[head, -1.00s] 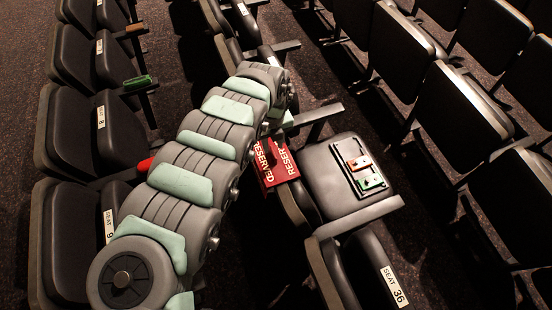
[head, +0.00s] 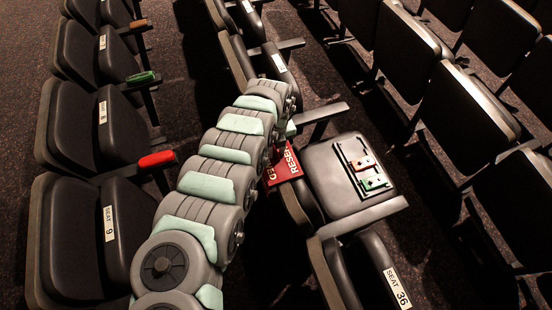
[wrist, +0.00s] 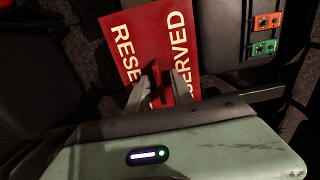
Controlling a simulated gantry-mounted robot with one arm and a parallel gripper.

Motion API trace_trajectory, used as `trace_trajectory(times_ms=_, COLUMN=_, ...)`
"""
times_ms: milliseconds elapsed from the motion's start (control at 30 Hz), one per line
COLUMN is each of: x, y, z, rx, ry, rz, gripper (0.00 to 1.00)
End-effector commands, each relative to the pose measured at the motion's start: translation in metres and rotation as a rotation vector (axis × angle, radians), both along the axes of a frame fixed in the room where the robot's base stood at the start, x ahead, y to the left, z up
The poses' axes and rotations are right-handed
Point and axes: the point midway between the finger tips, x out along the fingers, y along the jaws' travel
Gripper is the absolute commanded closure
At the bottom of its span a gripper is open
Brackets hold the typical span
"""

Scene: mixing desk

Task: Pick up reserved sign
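The red reserved sign (head: 283,166) is folded like a tent and sits over the top edge of a seat back in the middle. In the head view my arm covers part of it. In the wrist view the sign (wrist: 128,22) fills the upper middle, with white RESERVED lettering on both faces. My gripper (wrist: 161,78) is right at the sign, with one finger on each side of a narrow red upright part. The fingers look apart, with dark gaps beside that part; contact is hard to make out. My fingers are hidden in the head view.
Armrests stand close by on both sides (head: 320,112). Rows of seats fill the left and right, with dark aisles between.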

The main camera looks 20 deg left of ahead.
Motion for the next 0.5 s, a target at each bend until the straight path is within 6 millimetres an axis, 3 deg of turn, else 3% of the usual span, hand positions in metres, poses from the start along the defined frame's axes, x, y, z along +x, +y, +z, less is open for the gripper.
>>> trace_trajectory(times_ms=300, x=-0.0001, y=0.0001, z=0.0, rx=0.0, ry=0.0, rz=0.001, gripper=0.99)
trace_trajectory(times_ms=500, x=-0.0001, y=0.0001, z=0.0001, rx=0.0, ry=0.0, rz=0.001, gripper=1.0)
